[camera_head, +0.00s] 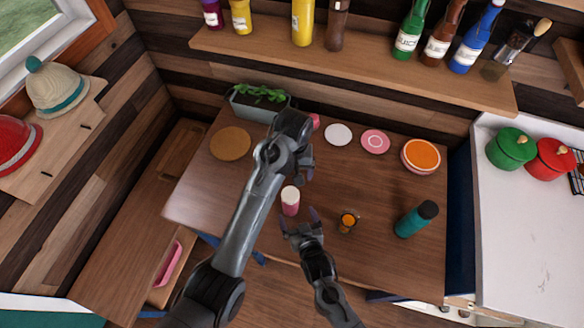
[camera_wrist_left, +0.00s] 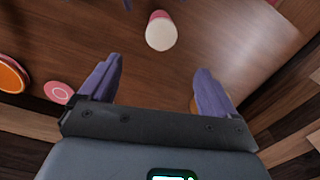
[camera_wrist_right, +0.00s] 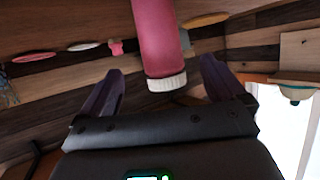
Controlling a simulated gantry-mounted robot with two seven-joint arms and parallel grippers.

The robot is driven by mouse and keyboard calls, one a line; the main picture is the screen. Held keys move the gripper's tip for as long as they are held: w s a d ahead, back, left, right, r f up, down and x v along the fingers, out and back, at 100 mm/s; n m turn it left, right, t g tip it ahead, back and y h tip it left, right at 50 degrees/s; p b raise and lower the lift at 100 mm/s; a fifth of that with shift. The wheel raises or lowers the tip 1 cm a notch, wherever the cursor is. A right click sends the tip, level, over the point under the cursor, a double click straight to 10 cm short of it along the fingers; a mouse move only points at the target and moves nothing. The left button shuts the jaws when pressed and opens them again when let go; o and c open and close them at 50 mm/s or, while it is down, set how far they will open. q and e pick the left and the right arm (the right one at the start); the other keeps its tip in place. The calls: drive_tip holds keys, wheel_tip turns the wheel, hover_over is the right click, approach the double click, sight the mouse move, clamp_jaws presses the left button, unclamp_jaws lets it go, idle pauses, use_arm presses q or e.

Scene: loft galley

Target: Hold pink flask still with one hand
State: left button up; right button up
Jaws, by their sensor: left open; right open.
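The pink flask (camera_head: 290,207) with a white cap stands upright on the wooden table, near the middle of its front part. It also shows in the left wrist view (camera_wrist_left: 160,34) and, large and upside down, in the right wrist view (camera_wrist_right: 158,40). My right gripper (camera_head: 299,217) is open just in front of the flask, which appears between its fingers in its wrist view; I see no finger closed on it. My left gripper (camera_head: 307,164) is open and empty above the table behind the flask, apart from it. My left arm passes close to the flask's left in the head view.
A small glass with orange contents (camera_head: 347,222) and a teal bottle (camera_head: 416,219) stand to the right. Behind are a pink plate (camera_head: 375,141), a white plate (camera_head: 338,135), an orange-topped bowl (camera_head: 421,156), a planter (camera_head: 259,104) and a round cork mat (camera_head: 230,143).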

use_arm(q)
drive_tip(key=shift+r, duration=0.15)
use_arm(e)
drive_tip(key=shift+v, duration=1.25)
